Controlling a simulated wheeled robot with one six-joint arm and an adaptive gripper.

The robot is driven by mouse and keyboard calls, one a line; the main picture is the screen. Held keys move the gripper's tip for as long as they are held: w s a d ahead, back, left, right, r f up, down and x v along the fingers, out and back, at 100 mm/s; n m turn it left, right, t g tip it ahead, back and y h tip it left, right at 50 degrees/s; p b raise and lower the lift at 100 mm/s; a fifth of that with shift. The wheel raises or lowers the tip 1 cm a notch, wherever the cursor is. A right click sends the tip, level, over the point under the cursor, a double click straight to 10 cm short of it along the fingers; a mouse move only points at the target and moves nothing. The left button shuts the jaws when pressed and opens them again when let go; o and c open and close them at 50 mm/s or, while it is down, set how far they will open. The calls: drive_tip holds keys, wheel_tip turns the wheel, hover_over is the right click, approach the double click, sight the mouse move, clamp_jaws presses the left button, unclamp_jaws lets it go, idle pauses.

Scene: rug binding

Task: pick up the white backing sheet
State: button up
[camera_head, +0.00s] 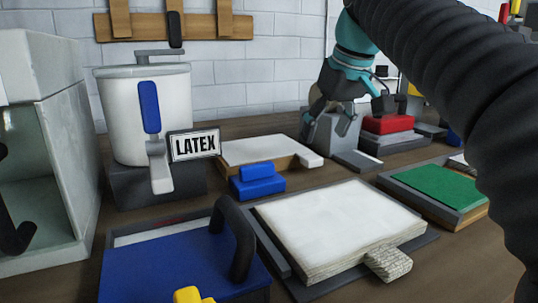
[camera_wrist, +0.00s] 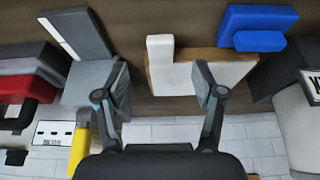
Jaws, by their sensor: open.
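Two white-topped items could be the white backing sheet. A thick white stack (camera_head: 335,222) with a textured tab (camera_head: 388,263) lies on a dark tray (camera_head: 420,240) at front centre. A thinner white slab (camera_head: 255,150) with a plain white tab (camera_head: 312,160) lies on a wooden base farther back; it also shows in the wrist view (camera_wrist: 185,75), its tab (camera_wrist: 160,47) near the gap between my fingers. My gripper (camera_head: 347,112) is open and empty, above and right of the slab in the head view; its fingers also show in the wrist view (camera_wrist: 162,80).
A grey block (camera_head: 330,135) and red item (camera_head: 388,123) are near my gripper. A green pad (camera_head: 440,185) is at right, a blue tray with a black handle (camera_head: 175,265) at front left.

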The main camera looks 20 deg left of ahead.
sight(315, 158)
drive_tip(key=shift+b+x, duration=0.8)
drive_tip(key=shift+x, duration=2.35)
drive_tip(key=shift+c, duration=0.5)
drive_tip(key=c, duration=1.1)
